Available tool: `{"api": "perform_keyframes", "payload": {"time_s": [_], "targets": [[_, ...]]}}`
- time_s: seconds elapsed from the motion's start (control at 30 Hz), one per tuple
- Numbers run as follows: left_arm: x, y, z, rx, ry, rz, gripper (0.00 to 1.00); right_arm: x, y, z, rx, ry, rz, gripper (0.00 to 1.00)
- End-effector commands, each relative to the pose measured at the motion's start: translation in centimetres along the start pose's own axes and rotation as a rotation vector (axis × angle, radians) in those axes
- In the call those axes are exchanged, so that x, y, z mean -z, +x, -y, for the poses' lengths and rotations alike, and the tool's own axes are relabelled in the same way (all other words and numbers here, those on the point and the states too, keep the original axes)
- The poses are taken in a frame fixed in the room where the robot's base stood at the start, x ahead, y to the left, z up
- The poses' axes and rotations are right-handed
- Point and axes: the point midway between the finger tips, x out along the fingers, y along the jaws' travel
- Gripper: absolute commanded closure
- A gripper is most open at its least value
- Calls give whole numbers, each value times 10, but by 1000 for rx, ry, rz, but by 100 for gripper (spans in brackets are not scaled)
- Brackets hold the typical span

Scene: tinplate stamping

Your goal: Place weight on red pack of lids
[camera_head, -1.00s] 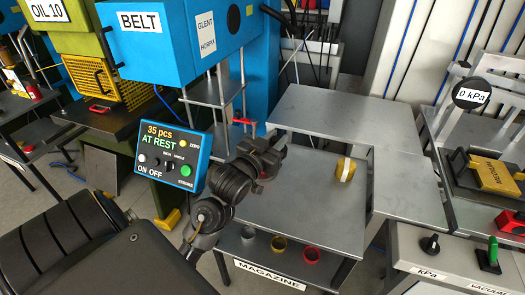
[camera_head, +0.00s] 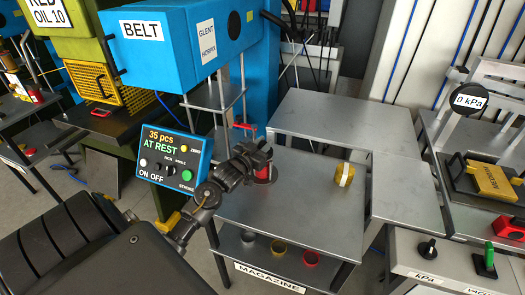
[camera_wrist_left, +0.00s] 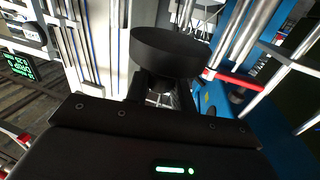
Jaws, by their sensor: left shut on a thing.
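The red pack of lids (camera_head: 263,174) stands at the back left of the grey magazine table, partly hidden behind my left gripper (camera_head: 262,153). A black round weight (camera_wrist_left: 172,54) shows in the left wrist view, at the tips of my left gripper (camera_wrist_left: 163,84), which is shut on it. In the head view the gripper is just above and beside the red pack; the dark weight cannot be told apart from the black fingers. Whether the weight touches the pack cannot be told. My right gripper is not in view.
A yellow pack with a white band (camera_head: 344,174) stands to the right on the table (camera_head: 300,215). Grey, yellow and red cups sit on the shelf below. A control box (camera_head: 173,158) reading AT REST and the blue press (camera_head: 180,45) stand close to my left arm.

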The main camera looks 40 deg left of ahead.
Motion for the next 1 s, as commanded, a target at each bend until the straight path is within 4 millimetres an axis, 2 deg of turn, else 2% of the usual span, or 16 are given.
{"api": "perform_keyframes", "payload": {"time_s": [0.07,0.33,0.7,0.73,0.8,1.0], "targets": [[-1,2,2,1,1,-5,100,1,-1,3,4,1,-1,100],[-31,4,3,1,0,-3,100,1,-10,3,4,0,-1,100],[-36,3,3,1,1,-5,100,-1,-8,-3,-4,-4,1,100],[-38,3,3,0,1,0,74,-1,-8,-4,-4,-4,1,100],[-38,3,3,0,1,-1,66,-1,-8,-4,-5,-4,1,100],[-38,3,3,0,1,0,66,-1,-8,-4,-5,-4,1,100]]}}
